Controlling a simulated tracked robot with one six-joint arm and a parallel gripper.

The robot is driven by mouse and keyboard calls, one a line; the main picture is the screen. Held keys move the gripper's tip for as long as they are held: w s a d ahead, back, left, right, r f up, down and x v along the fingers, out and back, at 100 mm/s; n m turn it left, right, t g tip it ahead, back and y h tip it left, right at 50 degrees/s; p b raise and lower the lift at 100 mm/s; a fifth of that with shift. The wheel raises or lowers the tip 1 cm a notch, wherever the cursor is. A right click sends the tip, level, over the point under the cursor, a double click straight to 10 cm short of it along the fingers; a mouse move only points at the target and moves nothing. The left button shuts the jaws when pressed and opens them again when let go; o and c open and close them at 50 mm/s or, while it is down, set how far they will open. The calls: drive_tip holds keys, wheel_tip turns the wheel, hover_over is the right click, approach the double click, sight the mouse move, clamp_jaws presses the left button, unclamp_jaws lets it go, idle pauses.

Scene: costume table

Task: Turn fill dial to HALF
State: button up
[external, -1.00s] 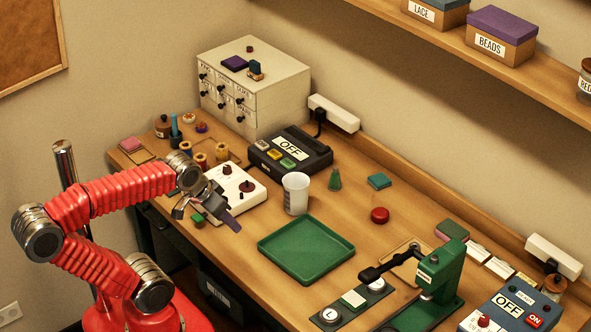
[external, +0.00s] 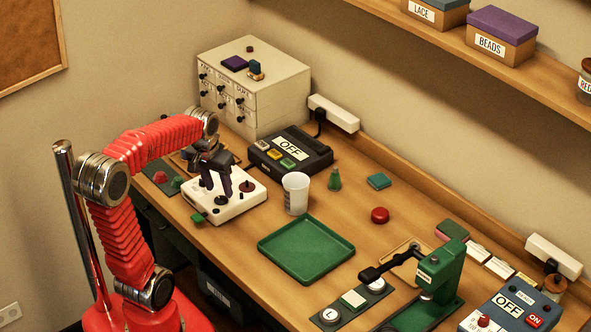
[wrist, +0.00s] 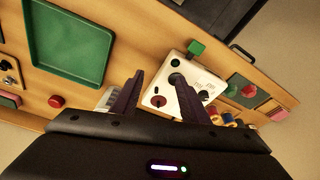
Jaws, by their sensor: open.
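I cannot tell from the lettering which one is the fill dial. My gripper (external: 217,190) is open and points down over the box's left part. In the wrist view its fingers (wrist: 158,78) are apart, the right one near the black knob. I cannot tell whether they touch it.
A green block (external: 198,218) sits at the box's front left edge. A red button (external: 380,215) stands further right.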

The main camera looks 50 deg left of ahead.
drive_tip(key=w+a+r+g, duration=0.1)
drive_tip(key=w+a+r, duration=0.1)
drive_tip(key=a, duration=0.6)
drive_tip(key=w+a+r+g+h, duration=0.1)
drive_tip(key=w+a, duration=0.3)
drive_tip(key=a, duration=0.5)
drive_tip(key=shift+r+g, duration=0.3)
drive_tip(key=shift+r, duration=0.2)
drive_tip(key=shift+a, duration=0.1)
wheel_tip(320, 180, down, 14)
drive_tip(key=shift+r, duration=0.1)
drive_tip(key=shift+c, duration=0.3)
